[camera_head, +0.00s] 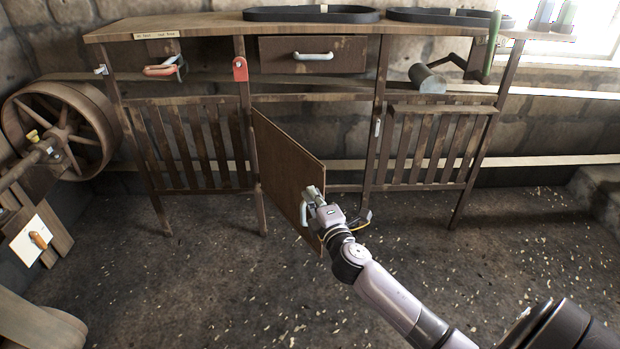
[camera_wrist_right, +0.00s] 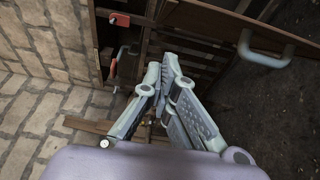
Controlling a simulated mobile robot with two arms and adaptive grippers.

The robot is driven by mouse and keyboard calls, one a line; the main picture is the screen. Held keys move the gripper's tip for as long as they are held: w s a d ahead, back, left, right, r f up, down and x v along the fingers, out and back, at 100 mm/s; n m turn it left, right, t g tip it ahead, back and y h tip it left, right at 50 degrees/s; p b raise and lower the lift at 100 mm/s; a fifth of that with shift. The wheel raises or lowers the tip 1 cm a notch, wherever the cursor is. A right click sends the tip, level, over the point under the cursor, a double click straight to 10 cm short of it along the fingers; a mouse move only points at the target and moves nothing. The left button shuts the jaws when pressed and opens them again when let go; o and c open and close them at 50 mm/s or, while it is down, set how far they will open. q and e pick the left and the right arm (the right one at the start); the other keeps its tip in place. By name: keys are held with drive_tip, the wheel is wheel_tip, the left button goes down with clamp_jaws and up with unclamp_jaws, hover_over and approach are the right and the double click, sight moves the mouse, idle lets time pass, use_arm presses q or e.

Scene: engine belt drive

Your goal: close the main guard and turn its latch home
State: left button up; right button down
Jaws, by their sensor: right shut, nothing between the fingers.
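The main guard (camera_head: 285,165) is a brown panel that stands swung open, hinged at its left edge on a post under the bench. A grey bar handle (camera_head: 304,208) is on its face near the free edge; a grey handle also shows at the right of the wrist view (camera_wrist_right: 268,58). My right gripper (camera_head: 314,192) is beside that handle at the free edge; contact cannot be told. In the wrist view its fingers (camera_wrist_right: 165,65) are together and empty. A red plate (camera_head: 240,69) is on the post above the hinge side; I cannot tell whether it is the latch. My left gripper is out of view.
A drawer (camera_head: 312,55) with a pale handle is above the opening. Slatted panels (camera_head: 190,147) flank it, the right one (camera_head: 432,146) beyond another post. A large belt wheel (camera_head: 62,128) stands at left. The floor (camera_head: 190,290) in front is clear apart from scattered chips.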

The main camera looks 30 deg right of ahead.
sight(317, 175)
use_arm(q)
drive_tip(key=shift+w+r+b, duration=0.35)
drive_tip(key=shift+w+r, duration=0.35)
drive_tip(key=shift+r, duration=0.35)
use_arm(e)
drive_tip(key=shift+w+d+f, duration=0.1)
drive_tip(key=shift+w+d, duration=0.8)
drive_tip(key=shift+w, duration=0.25)
drive_tip(key=shift+w+d+r, duration=0.1)
drive_tip(key=shift+w+d, duration=0.85)
drive_tip(key=shift+w, duration=0.2)
drive_tip(key=shift+w+d+f, duration=0.1)
drive_tip(key=shift+w+d, duration=0.8)
drive_tip(key=shift+w, duration=0.25)
drive_tip(key=shift+d, duration=0.1)
